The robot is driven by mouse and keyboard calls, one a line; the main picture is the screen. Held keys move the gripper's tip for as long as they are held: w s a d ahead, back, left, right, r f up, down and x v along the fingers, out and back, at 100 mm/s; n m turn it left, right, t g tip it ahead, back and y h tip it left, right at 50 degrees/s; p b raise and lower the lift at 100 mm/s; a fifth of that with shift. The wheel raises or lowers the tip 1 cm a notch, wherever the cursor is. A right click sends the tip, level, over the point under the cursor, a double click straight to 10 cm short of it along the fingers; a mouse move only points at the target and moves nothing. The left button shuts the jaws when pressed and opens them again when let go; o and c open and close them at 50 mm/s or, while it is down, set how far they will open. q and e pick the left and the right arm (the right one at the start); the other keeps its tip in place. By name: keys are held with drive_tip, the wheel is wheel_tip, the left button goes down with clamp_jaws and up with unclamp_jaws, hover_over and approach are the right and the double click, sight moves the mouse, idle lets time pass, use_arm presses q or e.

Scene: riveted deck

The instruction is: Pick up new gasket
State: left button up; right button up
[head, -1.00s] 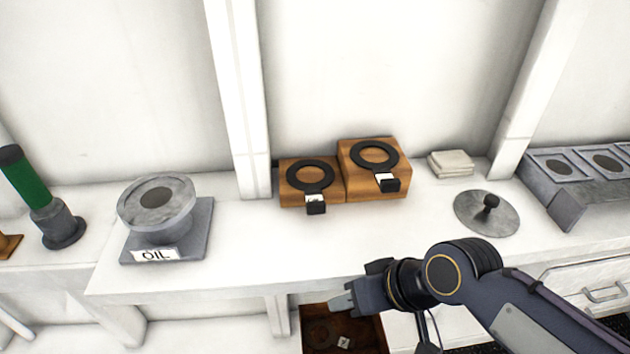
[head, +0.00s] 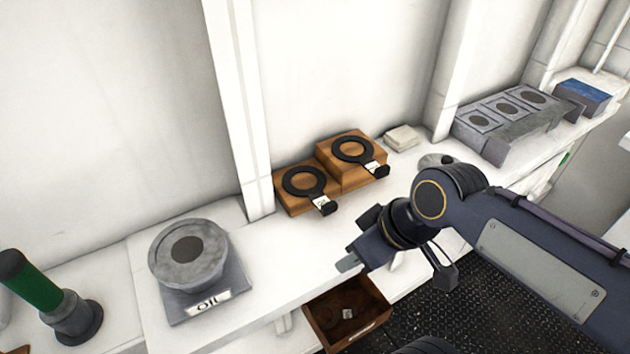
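Two black ring gaskets with tabs and small white labels lie on wooden blocks on the white bench. The left gasket (head: 305,183) is on the lower block (head: 287,205); the right gasket (head: 353,152) is on the taller block (head: 352,180). The labels are too small to read, so I cannot tell which is new. My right gripper (head: 350,258) is at the bench's front edge, in front of and below the blocks, apart from both gaskets. Its fingers are seen side-on, and I cannot tell their opening. My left gripper is not in view.
An open wooden drawer or bin (head: 347,325) with a dark ring inside sits below the bench edge. An oil dish (head: 187,252) on a grey base stands left. A round metal lid (head: 437,161) lies behind my arm. Folded cloths (head: 401,138) and a grey slotted rack (head: 510,125) stand right.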

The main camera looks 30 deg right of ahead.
drive_tip(key=w+d+r+n+g+h+p, duration=0.1)
drive_tip(key=w+d+r+n+g, duration=0.1)
drive_tip(key=w+r+n, duration=0.3)
drive_tip(key=n+g+h, duration=0.2)
drive_tip(key=n, duration=0.8)
hover_over(335, 202)
drive_tip(key=shift+s+a+r, duration=0.1)
drive_tip(key=shift+a+r, duration=0.25)
drive_tip(key=shift+a, duration=0.05)
drive_tip(key=shift+f, duration=0.15)
drive_tip(key=shift+f+n, duration=0.3)
drive_tip(key=shift+f, duration=0.05)
drive_tip(key=f, duration=0.3)
drive_tip(key=f+p, duration=0.1)
drive_tip(key=f, duration=0.1)
drive_tip(key=shift+d+f, duration=0.25)
drive_tip(key=shift+d, duration=0.1)
drive_tip(key=shift+f, duration=0.6)
clamp_jaws()
